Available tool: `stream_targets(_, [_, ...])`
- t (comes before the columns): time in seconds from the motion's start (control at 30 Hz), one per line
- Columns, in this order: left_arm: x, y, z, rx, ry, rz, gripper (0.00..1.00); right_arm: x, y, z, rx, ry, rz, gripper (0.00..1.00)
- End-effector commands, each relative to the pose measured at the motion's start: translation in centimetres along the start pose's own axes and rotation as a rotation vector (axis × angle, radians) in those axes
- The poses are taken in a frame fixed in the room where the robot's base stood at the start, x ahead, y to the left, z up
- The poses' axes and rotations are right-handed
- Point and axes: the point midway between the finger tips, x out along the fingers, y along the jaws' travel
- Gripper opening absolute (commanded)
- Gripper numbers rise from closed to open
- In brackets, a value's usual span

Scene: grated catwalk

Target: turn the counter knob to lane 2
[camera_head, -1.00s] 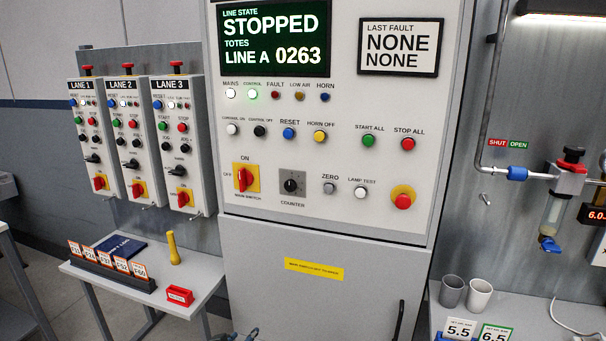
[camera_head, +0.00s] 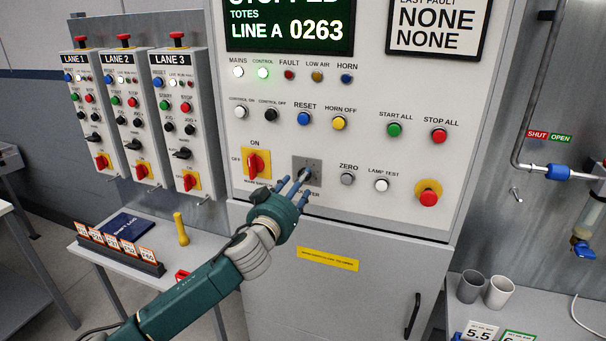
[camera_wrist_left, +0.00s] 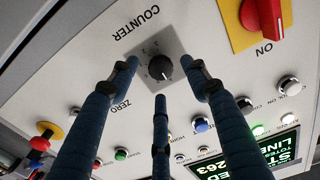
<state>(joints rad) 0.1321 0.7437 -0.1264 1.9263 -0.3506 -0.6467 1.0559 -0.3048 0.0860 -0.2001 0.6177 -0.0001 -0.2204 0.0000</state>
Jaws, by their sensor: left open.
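The counter knob (camera_wrist_left: 160,67) is a small black knob on a grey square plate (camera_wrist_left: 146,50), upside down in the left wrist view under the word COUNTER. In the head view its plate (camera_head: 314,164) is partly hidden behind my fingers. My left gripper (camera_head: 298,182) reaches up from below to the panel, its fingers spread around the knob's front. In the left wrist view the open fingers (camera_wrist_left: 160,88) stand on either side of the knob and below it, with nothing between them. I cannot tell whether any finger touches the panel. My right gripper is not in view.
The red main switch (camera_head: 257,163) on its yellow plate sits just left of the counter. The zero button (camera_head: 347,179) and lamp test button (camera_head: 381,185) are to the right. The display (camera_head: 290,24) reads LINE A 0263. A side table (camera_head: 205,240) stands lower left.

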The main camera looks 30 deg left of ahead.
Motion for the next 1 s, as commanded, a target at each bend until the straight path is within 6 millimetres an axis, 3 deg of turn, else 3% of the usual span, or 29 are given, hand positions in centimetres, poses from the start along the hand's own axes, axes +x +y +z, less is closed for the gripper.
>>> stream_targets(0.23, [3.2, 0.0, -0.1, 0.0, 0.0, -0.001, 0.47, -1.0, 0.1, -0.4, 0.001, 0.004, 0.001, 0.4])
stream_targets(0.6, [3.7, 0.1, 0.1, 0.0, -0.001, 0.001, 0.47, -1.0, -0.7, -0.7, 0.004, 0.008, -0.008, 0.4])
stream_targets(0.83, [3.6, 0.0, 0.1, 0.0, -0.002, 0.0, 0.02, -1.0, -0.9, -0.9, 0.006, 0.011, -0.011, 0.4])
stream_targets(1.0, [3.6, 0.1, 0.2, 0.001, -0.004, 0.001, 0.02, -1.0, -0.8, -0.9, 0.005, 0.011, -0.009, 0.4])
